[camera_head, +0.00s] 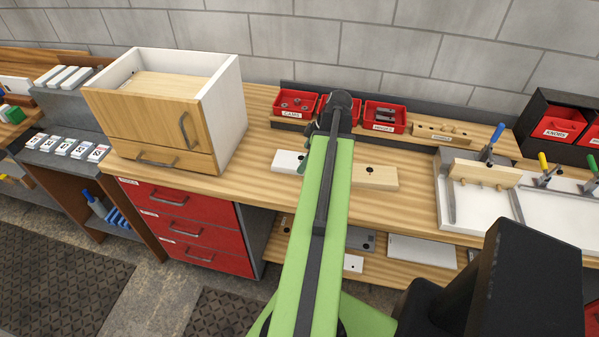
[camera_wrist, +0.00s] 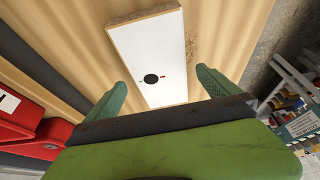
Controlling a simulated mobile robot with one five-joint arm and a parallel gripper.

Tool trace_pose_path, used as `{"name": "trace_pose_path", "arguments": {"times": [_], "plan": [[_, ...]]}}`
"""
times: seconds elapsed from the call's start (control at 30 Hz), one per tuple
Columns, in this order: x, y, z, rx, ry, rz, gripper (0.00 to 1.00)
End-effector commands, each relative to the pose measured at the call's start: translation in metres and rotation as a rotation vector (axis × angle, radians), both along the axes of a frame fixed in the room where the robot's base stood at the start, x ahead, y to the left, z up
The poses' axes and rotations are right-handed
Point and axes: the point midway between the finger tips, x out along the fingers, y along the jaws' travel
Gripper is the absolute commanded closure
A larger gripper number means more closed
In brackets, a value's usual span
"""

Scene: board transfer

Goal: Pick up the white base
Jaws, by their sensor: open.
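A flat white board (camera_wrist: 150,50), which fits the white base, lies on the wooden bench top, with a black round spot and small red marks on its face. It also shows in the head view (camera_head: 285,160), partly covered by my green arm. My gripper (camera_wrist: 161,79) is open above the bench, its green fingers on either side of the board's near end. Nothing is held. I cannot tell how high the fingertips are above the bench. In the head view my arm hides most of the gripper.
A pale wooden block (camera_head: 375,178) lies right of my arm. Red bins (camera_head: 385,116) stand behind, and a wooden cabinet (camera_head: 150,115) stands at left. A white tray (camera_head: 480,205) with clamps is at right. A white panel (camera_head: 420,251) lies on the lower shelf.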

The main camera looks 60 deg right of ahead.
Motion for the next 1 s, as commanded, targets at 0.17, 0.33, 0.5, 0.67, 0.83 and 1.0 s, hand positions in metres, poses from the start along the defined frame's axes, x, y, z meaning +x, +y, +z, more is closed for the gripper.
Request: {"name": "trace_pose_path", "arguments": {"times": [0.17, 0.33, 0.5, 0.67, 0.83, 1.0], "plan": [[0.009, 0.003, -0.029, 0.0, 0.0, -0.001, 0.0], [0.009, 0.003, -0.026, 0.001, 0.0, -0.002, 0.0], [0.009, 0.003, -0.025, 0.001, 0.0, -0.002, 0.18], [0.009, 0.003, -0.025, 0.001, 0.0, -0.002, 0.39], [0.009, 0.003, -0.025, 0.001, 0.0, -0.002, 0.62], [0.009, 0.003, -0.025, 0.001, 0.0, -0.003, 0.75]]}}
